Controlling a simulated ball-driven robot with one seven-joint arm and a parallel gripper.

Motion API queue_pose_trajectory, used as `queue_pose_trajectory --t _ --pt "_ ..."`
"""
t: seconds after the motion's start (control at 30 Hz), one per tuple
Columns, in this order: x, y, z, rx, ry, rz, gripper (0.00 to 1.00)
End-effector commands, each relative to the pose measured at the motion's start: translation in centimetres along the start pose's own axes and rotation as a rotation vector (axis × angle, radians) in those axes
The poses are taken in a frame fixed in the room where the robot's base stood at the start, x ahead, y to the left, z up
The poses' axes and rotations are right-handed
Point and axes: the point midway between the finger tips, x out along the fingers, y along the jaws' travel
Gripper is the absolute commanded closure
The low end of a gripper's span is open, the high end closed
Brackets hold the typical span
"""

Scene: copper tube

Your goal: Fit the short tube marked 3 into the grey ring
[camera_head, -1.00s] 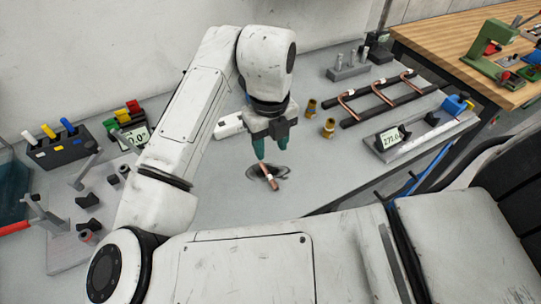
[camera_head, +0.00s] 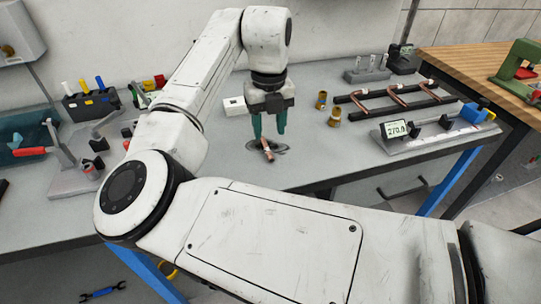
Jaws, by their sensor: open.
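A short copper tube (camera_head: 267,151) with a pale band stands tilted on a dark round patch (camera_head: 248,153) on the grey bench. I cannot read a number on it. My gripper (camera_head: 268,135) points down just above it, its teal fingers open and apart on either side of the tube's upper end. Nothing is held. I cannot clearly pick out a grey ring; the dark patch around the tube's foot is too small to make out.
Two brass fittings (camera_head: 335,117) stand right of the gripper. Behind them is a black rack (camera_head: 380,98) with bent copper tubes. A fixture with a display (camera_head: 397,129) sits at the right edge. A black holder with coloured handles (camera_head: 90,105) is at left. Bench front is clear.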

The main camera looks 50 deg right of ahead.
Motion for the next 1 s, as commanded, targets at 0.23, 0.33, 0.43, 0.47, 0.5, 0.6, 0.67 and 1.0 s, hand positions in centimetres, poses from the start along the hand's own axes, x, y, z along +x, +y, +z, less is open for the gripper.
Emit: queue_pose_trajectory --t 0.23,0.33,0.43,0.47,0.5,0.6,0.67,1.0 --pt "3.0 0.0 0.0 0.000 0.001 0.000 0.54" --pt "3.5 -0.1 0.1 0.000 0.000 0.000 0.54" --pt "4.6 -0.2 0.3 0.000 0.002 0.000 0.54" --pt "5.0 -0.3 0.5 0.001 0.002 0.000 0.54" --pt "5.6 -0.4 0.6 0.000 0.002 0.000 0.54" --pt "7.1 -0.4 0.8 0.000 0.002 0.000 0.54" --pt "7.8 -0.5 0.8 0.000 0.001 -0.001 0.54" --pt "8.5 -0.4 0.8 0.000 0.000 0.000 0.54"
